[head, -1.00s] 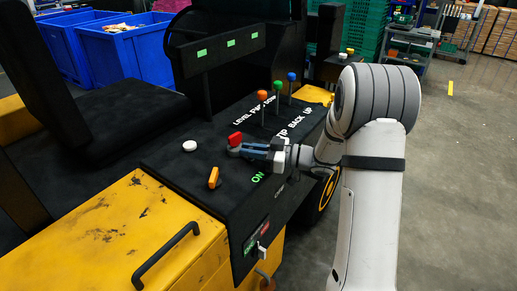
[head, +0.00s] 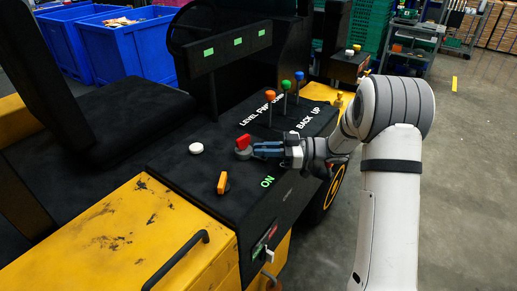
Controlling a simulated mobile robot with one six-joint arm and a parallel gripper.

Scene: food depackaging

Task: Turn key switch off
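A red switch handle (head: 242,141) on a round grey base stands on the black control panel (head: 205,170). A yellow-orange switch handle (head: 222,183) sits nearer the front of the panel, left of a green "ON" label (head: 267,181). Which of the two is the key switch is not marked legibly. My gripper (head: 256,150) reaches in from the right, low over the panel. Its blue-grey fingertips point left and end close beside the red switch's base. I cannot tell whether they touch it. The gap between the fingers is too small to judge. The red handle is not visibly between them.
A white button (head: 196,148) lies left of the red switch. Orange, green and blue knobbed levers (head: 286,86) stand upright behind my gripper. A yellow body with a black handle (head: 175,262) is in front. Open floor lies to the right.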

